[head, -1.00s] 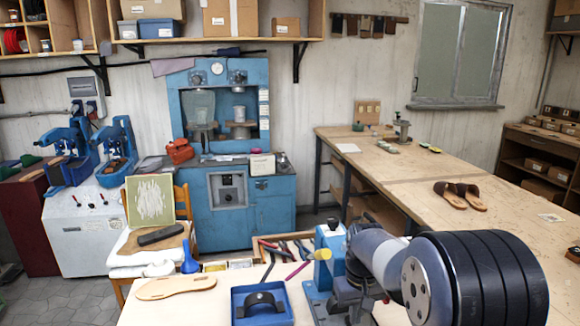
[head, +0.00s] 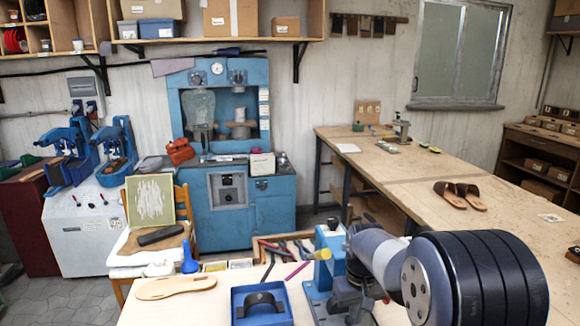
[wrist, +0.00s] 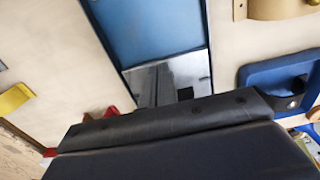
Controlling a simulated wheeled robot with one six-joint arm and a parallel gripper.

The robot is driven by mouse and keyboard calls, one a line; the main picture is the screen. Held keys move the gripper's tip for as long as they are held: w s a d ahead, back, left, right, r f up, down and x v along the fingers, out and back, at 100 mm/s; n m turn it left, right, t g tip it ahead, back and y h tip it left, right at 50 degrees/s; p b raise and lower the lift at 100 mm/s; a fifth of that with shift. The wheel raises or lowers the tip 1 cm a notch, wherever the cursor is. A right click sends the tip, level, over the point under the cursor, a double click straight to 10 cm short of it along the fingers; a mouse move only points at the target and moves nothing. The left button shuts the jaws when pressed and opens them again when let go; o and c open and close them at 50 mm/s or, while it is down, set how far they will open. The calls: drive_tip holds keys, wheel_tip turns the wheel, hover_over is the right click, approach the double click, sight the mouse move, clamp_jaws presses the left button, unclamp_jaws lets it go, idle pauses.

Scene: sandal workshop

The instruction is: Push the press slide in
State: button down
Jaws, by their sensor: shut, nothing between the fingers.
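A small blue press (head: 318,292) stands on the front table, partly covered by my arm in the head view. In the wrist view, a long blue part (wrist: 155,30) ends in a shiny grey metal plate (wrist: 170,80), which looks like the press slide. My gripper (wrist: 175,117) is shut and empty, a dark bar across the lower wrist view. It overlaps the near end of the metal plate; I cannot tell whether they touch. In the head view, my gripper (head: 352,290) is beside the press, its tips hard to make out.
A blue tray (head: 236,310) with a dark strap form stands left of the press; it also shows in the wrist view (wrist: 250,78). A tan sole (head: 175,288) lies farther left. A tool box (head: 285,238) is behind. Sandals (head: 460,195) lie on the right table.

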drive_tip(key=shift+f, duration=0.1)
drive_tip(key=shift+f+b, duration=1.55)
drive_tip(key=shift+f, duration=0.75)
drive_tip(key=shift+w+r, duration=0.15)
drive_tip(key=shift+w, duration=0.1)
drive_tip(key=shift+w+a+p, duration=0.2)
drive_tip(key=shift+w+p, duration=0.35)
drive_tip(key=shift+w, duration=0.2)
wheel_tip(320, 180, up, 7)
drive_tip(key=p, duration=0.5)
drive_tip(key=shift+s, duration=0.35)
drive_tip(key=shift+d, duration=0.1)
